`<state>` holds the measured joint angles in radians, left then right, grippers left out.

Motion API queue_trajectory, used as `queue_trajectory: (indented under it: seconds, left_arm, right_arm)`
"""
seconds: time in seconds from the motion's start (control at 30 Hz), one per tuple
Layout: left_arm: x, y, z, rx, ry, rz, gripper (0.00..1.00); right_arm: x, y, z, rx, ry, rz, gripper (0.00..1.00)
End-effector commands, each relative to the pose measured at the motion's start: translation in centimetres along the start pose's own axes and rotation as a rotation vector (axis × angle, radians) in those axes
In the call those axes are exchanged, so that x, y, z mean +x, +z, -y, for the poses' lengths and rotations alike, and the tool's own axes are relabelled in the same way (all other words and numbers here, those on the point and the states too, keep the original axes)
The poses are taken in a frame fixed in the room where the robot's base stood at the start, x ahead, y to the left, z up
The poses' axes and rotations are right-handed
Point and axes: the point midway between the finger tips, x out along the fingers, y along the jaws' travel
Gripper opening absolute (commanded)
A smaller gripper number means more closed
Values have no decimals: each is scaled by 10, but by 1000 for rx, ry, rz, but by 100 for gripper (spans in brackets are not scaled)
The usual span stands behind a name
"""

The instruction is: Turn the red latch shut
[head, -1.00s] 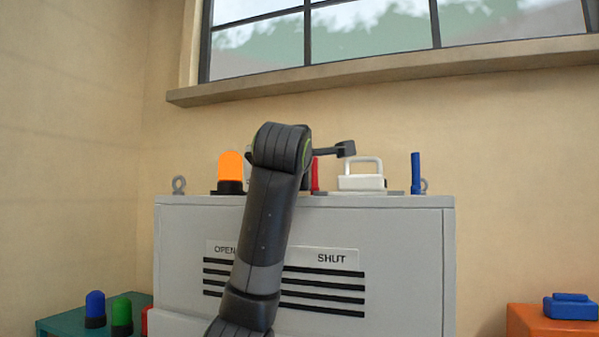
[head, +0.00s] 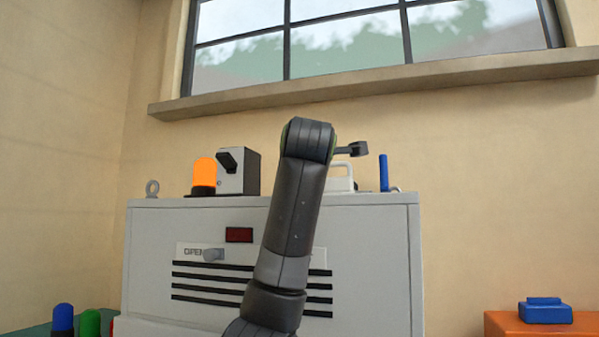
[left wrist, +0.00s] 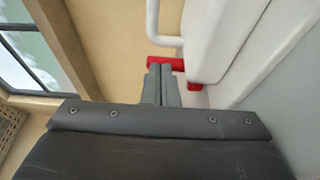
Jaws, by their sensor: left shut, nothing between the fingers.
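The red latch (left wrist: 168,64) shows in the left wrist view as a short red bar beside a white body with a white handle (left wrist: 165,38). A smaller red piece sits just below the bar. My left gripper (left wrist: 160,70) is shut and empty, its fingertips right at the latch; I cannot tell whether they touch. In the head view my left arm stands in front of the cabinet and hides the latch. Part of the white handle (head: 343,172) shows beside the arm. My right gripper is in neither view.
The grey cabinet (head: 380,260) carries an orange lamp (head: 204,172), a grey box with a black lever (head: 240,172) and a blue post (head: 384,172) on top. Its front has a grey knob (head: 213,254) by OPEN. A blue block (head: 545,310) sits on an orange stand at right.

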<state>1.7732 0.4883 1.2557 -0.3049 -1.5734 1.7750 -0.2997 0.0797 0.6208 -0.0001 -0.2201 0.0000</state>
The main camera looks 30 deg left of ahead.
Motion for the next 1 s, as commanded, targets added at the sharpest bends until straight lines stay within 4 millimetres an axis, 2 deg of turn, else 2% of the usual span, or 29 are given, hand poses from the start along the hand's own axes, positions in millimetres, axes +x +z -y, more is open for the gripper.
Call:
queue_trajectory:
  seconds: [0.4, 1.0]
  left_arm:
    - [8, 10, 0, 0, -1, 0, 0]
    - [9, 11, 0, 0, 0, 1, 0]
  right_arm:
    - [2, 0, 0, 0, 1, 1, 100]
    - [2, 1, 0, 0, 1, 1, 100]
